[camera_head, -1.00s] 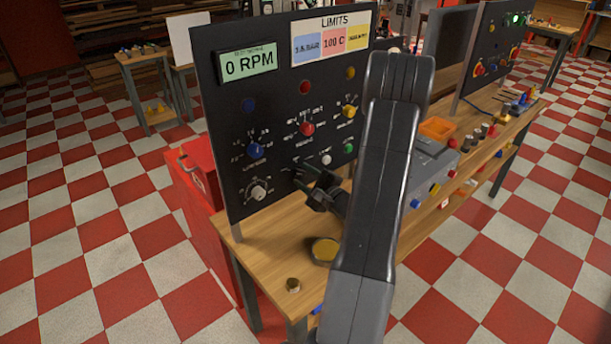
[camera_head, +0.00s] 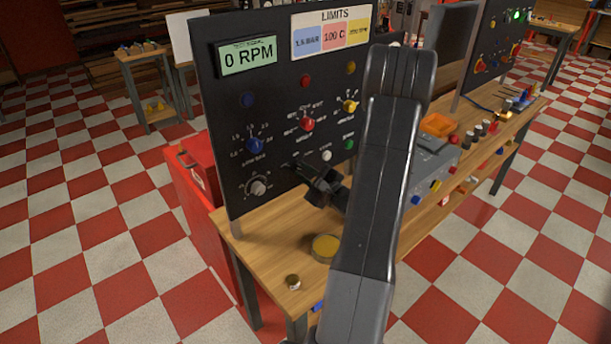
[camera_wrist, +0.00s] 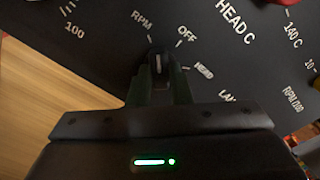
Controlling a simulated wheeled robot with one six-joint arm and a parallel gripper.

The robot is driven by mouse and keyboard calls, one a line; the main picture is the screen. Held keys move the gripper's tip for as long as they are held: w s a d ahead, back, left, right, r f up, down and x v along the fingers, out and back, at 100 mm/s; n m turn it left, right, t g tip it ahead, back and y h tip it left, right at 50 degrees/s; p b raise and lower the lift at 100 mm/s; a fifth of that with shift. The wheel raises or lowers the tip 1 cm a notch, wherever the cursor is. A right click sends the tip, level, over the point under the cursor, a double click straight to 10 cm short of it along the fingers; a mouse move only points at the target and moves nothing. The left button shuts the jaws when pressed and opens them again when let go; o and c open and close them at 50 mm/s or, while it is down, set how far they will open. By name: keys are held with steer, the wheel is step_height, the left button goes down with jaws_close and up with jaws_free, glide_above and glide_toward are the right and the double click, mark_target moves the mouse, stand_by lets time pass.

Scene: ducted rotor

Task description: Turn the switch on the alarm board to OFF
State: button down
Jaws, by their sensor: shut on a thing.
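The black board (camera_head: 225,120) stands upright on the wooden table, with a 0 RPM display and a LIMITS panel. In the wrist view, a small dark switch (camera_wrist: 158,64) with a white pointer line sits among the labels RPM, OFF, HEAD and a partly hidden one. My gripper (camera_wrist: 160,82) is shut on this switch, one finger on each side. The pointer line looks close to straight up in the picture, between RPM and OFF; its exact setting is hard to tell. In the head view my gripper (camera_head: 293,166) is at the board's lower middle and hides the switch.
Other knobs are close by: a blue one (camera_head: 254,146), a red one (camera_head: 306,124) and a grey one (camera_head: 259,187). A yellow-topped round thing (camera_head: 325,247) and a small jar (camera_head: 292,282) stand on the table below. A grey box (camera_head: 432,158) is to the right.

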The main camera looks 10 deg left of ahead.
steer(key=m+b, duration=0.1)
steer(key=m, duration=0.3)
steer(key=shift+f+b, duration=0.1)
steer(key=shift+b, duration=0.2)
steer(key=m, duration=0.4)
steer(key=shift+m, duration=0.3)
steer(key=c, duration=1.3)
jaws_free()
steer(key=b+v, duration=0.3)
steer(key=v, duration=1.1)
steer(key=shift+a, duration=0.1)
steer(key=shift+w+a, duration=0.1)
